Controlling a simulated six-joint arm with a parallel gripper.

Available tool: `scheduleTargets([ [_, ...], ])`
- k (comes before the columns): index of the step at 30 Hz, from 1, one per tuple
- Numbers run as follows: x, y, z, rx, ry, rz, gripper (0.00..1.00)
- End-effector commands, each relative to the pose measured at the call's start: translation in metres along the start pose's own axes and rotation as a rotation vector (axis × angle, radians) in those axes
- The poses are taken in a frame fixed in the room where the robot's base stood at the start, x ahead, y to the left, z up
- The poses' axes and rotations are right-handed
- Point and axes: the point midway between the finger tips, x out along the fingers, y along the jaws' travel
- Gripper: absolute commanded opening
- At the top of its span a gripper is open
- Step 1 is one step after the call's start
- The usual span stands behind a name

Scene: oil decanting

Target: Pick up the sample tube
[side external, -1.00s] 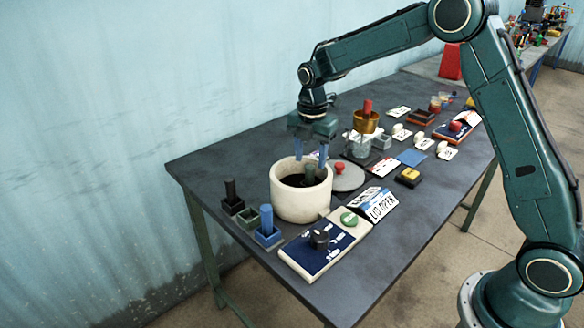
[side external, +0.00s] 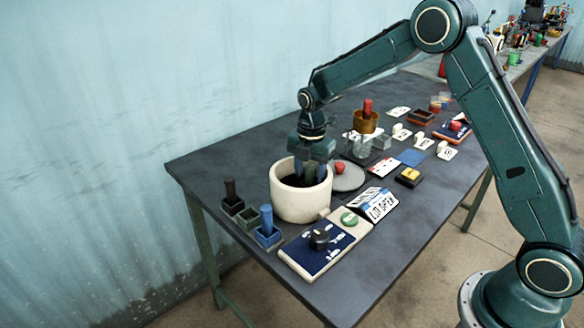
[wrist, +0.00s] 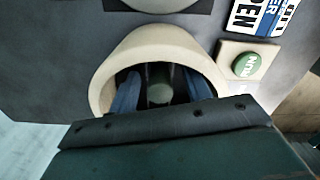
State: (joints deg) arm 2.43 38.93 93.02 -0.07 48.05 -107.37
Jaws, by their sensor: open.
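The sample tube seems to be the dark green round-topped piece (wrist: 160,93) inside the cream pot (side external: 301,205). The pot also shows in the wrist view (wrist: 98,92), with a dark inside. My gripper (side external: 314,178) points down with its blue fingers reaching into the pot's mouth. In the wrist view my gripper (wrist: 164,95) is open, one finger on each side of the green top, with visible gaps. In the side view the tube is hidden by my gripper and the pot's wall.
A blue tube (side external: 266,220) and a black tube (side external: 230,190) stand in small holders left of the pot. A control panel (side external: 317,250) with a black knob lies in front, beside a "LID OPEN" sign (side external: 377,206). A grey lid (side external: 349,178) with a red knob lies behind, right.

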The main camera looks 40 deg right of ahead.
Motion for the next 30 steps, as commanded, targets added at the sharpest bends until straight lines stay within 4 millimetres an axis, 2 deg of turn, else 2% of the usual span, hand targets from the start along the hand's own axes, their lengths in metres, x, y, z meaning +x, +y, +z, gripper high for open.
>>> scheduleTargets([
  [11, -0.0004, 0.0001, 0.0, 0.0, 0.0, 0.0, 0.47],
  [18, -0.0005, 0.0001, 0.0, 0.0, 0.0, 0.0, 0.0],
  [30, -0.0042, 0.0004, 0.0001, 0.0, 0.0, 0.001, 0.0],
])
